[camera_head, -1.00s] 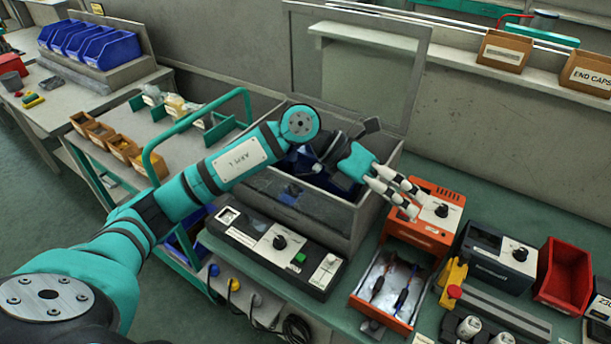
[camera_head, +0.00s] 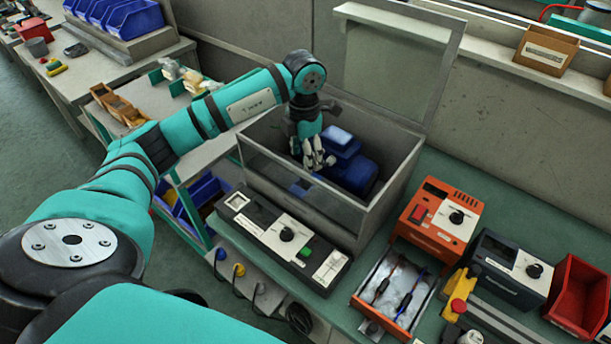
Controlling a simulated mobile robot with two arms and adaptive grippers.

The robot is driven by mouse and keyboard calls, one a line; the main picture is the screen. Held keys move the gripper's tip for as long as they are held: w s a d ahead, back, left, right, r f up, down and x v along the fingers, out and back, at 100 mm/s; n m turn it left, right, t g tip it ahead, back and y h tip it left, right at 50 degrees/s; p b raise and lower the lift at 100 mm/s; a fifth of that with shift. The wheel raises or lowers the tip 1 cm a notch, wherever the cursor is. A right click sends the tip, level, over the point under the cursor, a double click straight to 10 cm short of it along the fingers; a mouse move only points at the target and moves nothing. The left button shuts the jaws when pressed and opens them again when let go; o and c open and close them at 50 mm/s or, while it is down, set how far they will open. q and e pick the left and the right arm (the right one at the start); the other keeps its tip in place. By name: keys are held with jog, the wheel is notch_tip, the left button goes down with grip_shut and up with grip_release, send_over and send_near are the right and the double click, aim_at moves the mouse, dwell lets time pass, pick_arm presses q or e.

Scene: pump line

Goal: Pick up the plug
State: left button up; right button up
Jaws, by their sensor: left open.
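My left gripper (camera_head: 318,162) points down into the open grey test box, its pale fingers apart and empty. Beside it on the right, inside the box, is a blue pump-like unit (camera_head: 352,172). A small blue piece (camera_head: 303,187) shows low in the box through the front pane, below the fingers; I cannot tell if it is the plug. I cannot make out a plug for certain; part of the box's inside is hidden by the gripper and walls. My right gripper is not in view.
The box's front wall (camera_head: 290,195) and raised lid (camera_head: 395,70) surround the gripper. In front is a control panel (camera_head: 285,235) with a knob and green button. An orange unit (camera_head: 437,222), open drawer with leads (camera_head: 395,290) and red bin (camera_head: 580,297) stand right.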

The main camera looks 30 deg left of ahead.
pick_arm(q)
jog(key=shift+f, duration=0.85)
jog(key=shift+d+f+p, duration=0.15)
jog(key=shift+f+p, duration=0.4)
jog(key=shift+p, duration=0.05)
notch_tip(320, 180, down, 4)
jog(key=shift+r+p, duration=0.15)
jog(key=shift+p, duration=0.65)
jog(key=shift+f, duration=0.35)
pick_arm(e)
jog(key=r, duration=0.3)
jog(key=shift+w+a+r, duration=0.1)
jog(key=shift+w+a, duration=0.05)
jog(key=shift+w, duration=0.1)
pick_arm(q)
jog(key=shift+c, duration=0.4)
grip_shut()
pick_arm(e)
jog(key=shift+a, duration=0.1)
